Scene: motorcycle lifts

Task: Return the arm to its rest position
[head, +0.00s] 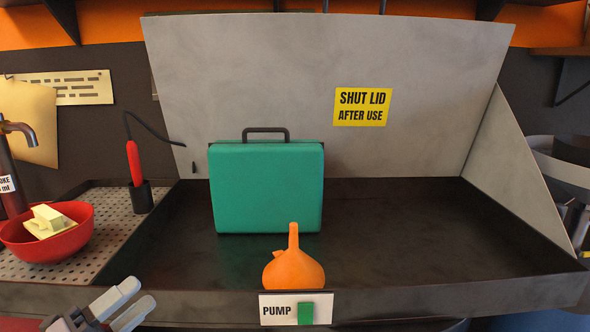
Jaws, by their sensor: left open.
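My left gripper (124,302) shows at the lower left, in front of the bench's front edge. Its two pale fingers are apart with nothing between them. It is below the red bowl and left of the PUMP label. Most of its arm is outside the picture.
A dark tray (400,225) with a raised grey lid (260,70) holds a green case (266,190) and an orange funnel (293,268). A red bowl (50,245) stands on the perforated board (110,215) at left. A green switch (305,313) is on the front. The tray's right side is clear.

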